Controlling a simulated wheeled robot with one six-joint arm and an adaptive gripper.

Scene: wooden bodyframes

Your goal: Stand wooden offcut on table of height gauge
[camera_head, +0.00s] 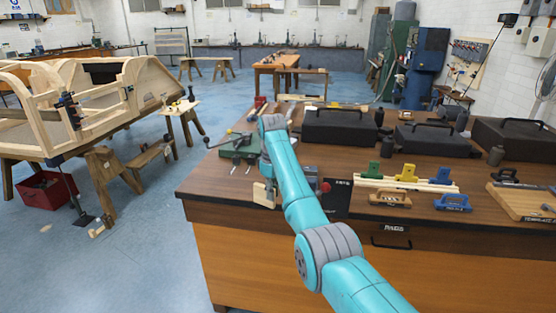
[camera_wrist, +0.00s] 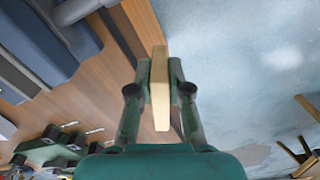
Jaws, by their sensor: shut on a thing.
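The wooden offcut (camera_wrist: 160,90) is a pale, narrow block between the two dark green fingers of my gripper (camera_wrist: 160,80) in the wrist view. The fingers press on its sides and it sticks out past them at both ends. In the head view the offcut (camera_head: 262,194) hangs below the end of my arm, near the left front edge of the brown workbench (camera_head: 225,190). In the wrist view the bench edge and blue floor lie behind it. I cannot tell for sure which item is the height gauge; a green device with levers (camera_head: 238,150) stands behind the gripper.
Black cases (camera_head: 340,128) stand along the back of the bench. Green, yellow and blue clamp-like items (camera_head: 405,174) lie to the right, with a wooden board (camera_head: 522,203) beyond. A wooden body frame (camera_head: 95,105) stands at the left, across open blue floor.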

